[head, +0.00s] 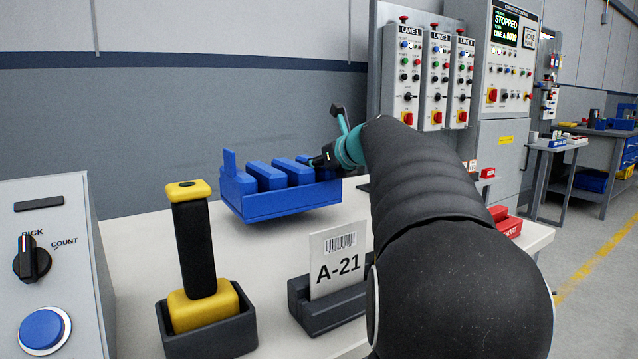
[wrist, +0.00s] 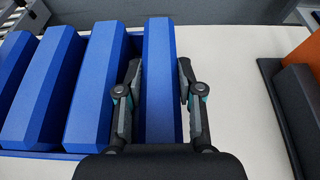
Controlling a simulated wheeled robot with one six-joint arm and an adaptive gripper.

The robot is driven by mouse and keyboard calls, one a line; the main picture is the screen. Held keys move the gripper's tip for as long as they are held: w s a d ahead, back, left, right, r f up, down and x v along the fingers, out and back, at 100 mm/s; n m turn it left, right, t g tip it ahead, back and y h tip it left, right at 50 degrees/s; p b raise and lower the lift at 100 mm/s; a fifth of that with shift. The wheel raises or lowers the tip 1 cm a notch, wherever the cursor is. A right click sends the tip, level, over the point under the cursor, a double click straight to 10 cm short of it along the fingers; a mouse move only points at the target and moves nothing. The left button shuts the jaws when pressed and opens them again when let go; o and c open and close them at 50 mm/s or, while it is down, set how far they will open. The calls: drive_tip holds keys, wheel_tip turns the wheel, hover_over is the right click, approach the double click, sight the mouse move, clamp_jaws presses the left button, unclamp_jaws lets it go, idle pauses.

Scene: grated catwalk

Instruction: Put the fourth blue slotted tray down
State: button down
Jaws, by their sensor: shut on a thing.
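The blue slotted tray (head: 285,207) is on the white table side near the wall, with several upright blue bars in a row along it. I cannot tell from the head view whether it rests fully on the table. In the wrist view its rim (wrist: 30,154) shows under the left bars. My gripper (wrist: 160,85) has one finger on each side of the rightmost blue bar (wrist: 160,50) and is shut on it. A narrow gap separates that bar from its left neighbour (wrist: 98,80). The bar's lower end is hidden by my gripper.
A yellow-and-black handle (head: 193,250) stands in a dark holder left of centre. An A-21 card (head: 338,262) stands in a dark stand at the front. A grey button box (head: 55,260) is at the left. Bare white table (head: 140,265) lies between them.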

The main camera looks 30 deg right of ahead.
sight(319, 181)
drive_tip(key=shift+f+b, duration=0.6)
drive_tip(key=shift+f, duration=1.5)
drive_tip(key=c, duration=0.7)
unclamp_jaws()
drive_tip(key=shift+d, duration=0.1)
drive_tip(key=v, duration=1.2)
